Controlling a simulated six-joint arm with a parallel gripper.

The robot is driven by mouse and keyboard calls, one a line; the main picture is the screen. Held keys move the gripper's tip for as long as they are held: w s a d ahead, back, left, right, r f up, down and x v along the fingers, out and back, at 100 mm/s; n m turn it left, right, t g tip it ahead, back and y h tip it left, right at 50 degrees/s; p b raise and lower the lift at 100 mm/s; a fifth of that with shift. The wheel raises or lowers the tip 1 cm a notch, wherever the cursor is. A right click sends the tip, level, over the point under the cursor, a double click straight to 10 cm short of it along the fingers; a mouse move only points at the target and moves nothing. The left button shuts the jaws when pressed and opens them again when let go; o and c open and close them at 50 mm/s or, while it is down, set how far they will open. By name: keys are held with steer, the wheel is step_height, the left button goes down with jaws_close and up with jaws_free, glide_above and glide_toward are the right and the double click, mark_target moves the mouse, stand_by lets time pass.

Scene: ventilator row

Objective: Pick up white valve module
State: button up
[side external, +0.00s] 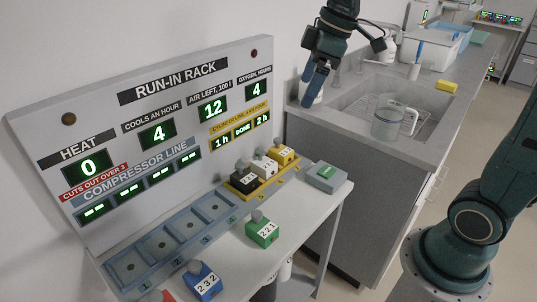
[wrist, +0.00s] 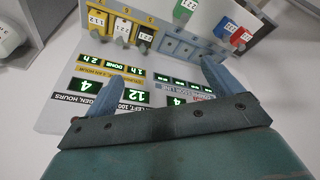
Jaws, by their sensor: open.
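The white valve module (side external: 264,167) sits in the yellow-edged holder on the rack's shelf, between a black module (side external: 243,182) and a yellow module (side external: 284,155). It has a grey knob on top and a number label. It also shows at the top left of the wrist view (wrist: 122,31), between the same two neighbours. My gripper (side external: 314,82) is above and to the right of the modules, in front of the sink counter in the side view. Its two blue fingers are apart and empty in the wrist view (wrist: 161,73).
A green module (side external: 262,231) and a blue module (side external: 203,281) stand on the front of the shelf; a red one is partly cut off. A grey box (side external: 326,177) sits at the shelf's right end. The display board (side external: 150,130) rises behind. A sink (side external: 375,105) is at right.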

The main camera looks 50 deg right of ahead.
steer(key=w+d+f+n+g+y, duration=0.1)
steer(key=w+d+f+n, duration=0.25)
steer(key=w, duration=0.25)
steer(key=w+d+f+n+g, duration=0.1)
steer(key=w+d+f+n, duration=0.1)
steer(key=w+f, duration=0.35)
steer(key=w+d+f+n+y, duration=0.1)
steer(key=w+d+f+n, duration=0.1)
steer(key=f, duration=0.3)
steer(key=w+d+f+n+g, duration=0.1)
steer(key=w+d+f+n, duration=0.2)
steer(key=w+d+f, duration=0.1)
step_height(320, 180, down, 2)
steer(key=shift+w+d+y, duration=0.25)
steer(key=shift+w+y, duration=0.15)
steer(key=shift+w, duration=0.2)
steer(key=shift+f, duration=0.1)
glide_above(263, 162)
steer(key=d, duration=0.3)
steer(key=shift+a+f, duration=0.15)
steer(key=shift+f, duration=1.8)
steer(key=shift+a+f, duration=0.1)
steer(key=shift+f, duration=1.85)
steer(key=shift+x, duration=2.6)
steer(key=shift+s+a, duration=0.1)
steer(key=shift+s, duration=0.05)
